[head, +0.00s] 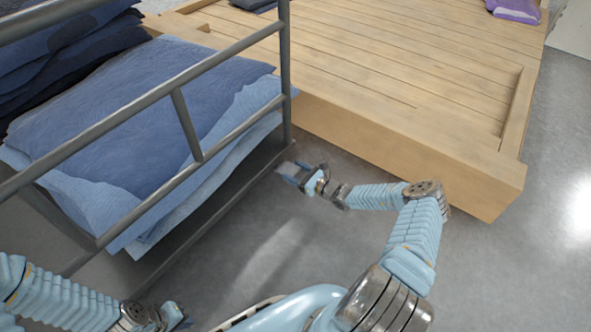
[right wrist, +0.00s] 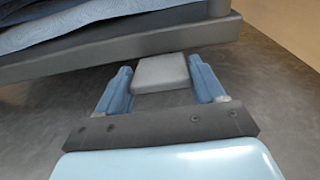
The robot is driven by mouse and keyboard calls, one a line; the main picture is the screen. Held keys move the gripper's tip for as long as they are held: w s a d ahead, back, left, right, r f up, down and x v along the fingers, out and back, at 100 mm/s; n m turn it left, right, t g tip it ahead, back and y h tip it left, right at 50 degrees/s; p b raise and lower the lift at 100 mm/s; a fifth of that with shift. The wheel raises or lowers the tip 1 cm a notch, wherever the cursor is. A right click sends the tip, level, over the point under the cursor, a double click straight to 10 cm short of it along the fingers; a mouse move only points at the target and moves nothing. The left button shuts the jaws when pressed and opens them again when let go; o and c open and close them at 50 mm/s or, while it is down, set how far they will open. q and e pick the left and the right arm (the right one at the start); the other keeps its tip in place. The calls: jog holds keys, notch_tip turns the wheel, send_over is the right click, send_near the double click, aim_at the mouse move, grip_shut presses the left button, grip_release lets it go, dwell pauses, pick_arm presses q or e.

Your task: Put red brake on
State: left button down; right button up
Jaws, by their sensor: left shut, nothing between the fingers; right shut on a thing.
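No red brake shows in either view. A grey block-like pedal (right wrist: 162,73) sticks out from under the edge of the cart (right wrist: 130,42) in the right wrist view. My right gripper (right wrist: 160,66) has its two blue fingers on either side of the pedal and is shut on it. In the head view this right gripper (head: 291,172) is low by the cart's lower corner, and the pedal there is small and partly hidden by the fingers. My left gripper (head: 178,317) is shut and empty at the bottom edge of the head view, partly cut off.
The cart has grey metal rails (head: 185,125) and carries stacked blue fabric (head: 150,110). A wooden platform (head: 400,125) stands behind and right of my right gripper. A purple item (head: 515,10) lies at its far end. Grey floor (head: 500,270) is clear at right.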

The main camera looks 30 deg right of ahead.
jog(key=shift+w+r, duration=0.15)
jog(key=shift+r, duration=0.2)
jog(key=o, duration=1.5)
jog(key=p+v, duration=0.1)
jog(key=v, duration=1.2)
jog(key=shift+s+d+f, duration=0.1)
jog(key=shift+s, duration=0.35)
